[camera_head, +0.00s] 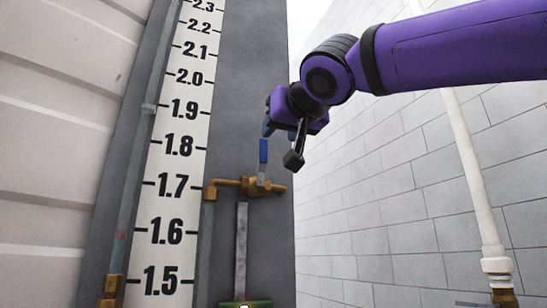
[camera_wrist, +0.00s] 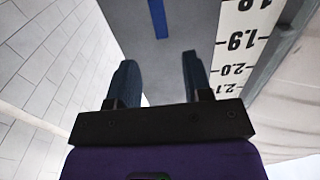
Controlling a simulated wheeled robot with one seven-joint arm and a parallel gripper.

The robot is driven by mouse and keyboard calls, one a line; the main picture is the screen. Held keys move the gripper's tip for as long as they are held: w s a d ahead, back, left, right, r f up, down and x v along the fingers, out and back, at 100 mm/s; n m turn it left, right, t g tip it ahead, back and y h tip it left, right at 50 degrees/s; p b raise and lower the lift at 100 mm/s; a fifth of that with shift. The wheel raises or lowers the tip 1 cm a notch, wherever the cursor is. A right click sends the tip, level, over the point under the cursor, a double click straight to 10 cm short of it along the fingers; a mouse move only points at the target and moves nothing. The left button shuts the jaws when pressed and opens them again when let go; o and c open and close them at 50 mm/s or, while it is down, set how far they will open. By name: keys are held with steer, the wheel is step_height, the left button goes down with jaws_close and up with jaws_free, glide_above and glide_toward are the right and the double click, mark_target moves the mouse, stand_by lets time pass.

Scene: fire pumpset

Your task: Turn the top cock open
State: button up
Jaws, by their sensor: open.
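The top cock (camera_head: 245,186) is a brass valve beside the level scale in the head view. Its blue lever handle (camera_head: 263,151) stands upright above the brass body. My gripper (camera_head: 268,127) is just above the lever's upper end, and part of its fingers is hidden by the hand. In the wrist view, the blue lever (camera_wrist: 158,18) shows ahead of my gripper (camera_wrist: 159,58), roughly in line with the gap between the two fingers. The fingers are spread apart with nothing between them. Whether a finger touches the lever cannot be told in the head view.
A white numbered scale (camera_head: 178,150) and a grey pipe (camera_head: 130,190) run left of the cock. A dark grey panel (camera_head: 232,100) stands behind it. A green part (camera_head: 246,303) shows below. A white pipe (camera_head: 468,160) runs along the block wall at right.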

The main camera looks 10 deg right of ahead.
mark_target(264, 149)
steer(key=x, duration=1)
steer(key=shift+w+f, duration=0.1)
steer(key=shift+w, duration=0.15)
jaws_close()
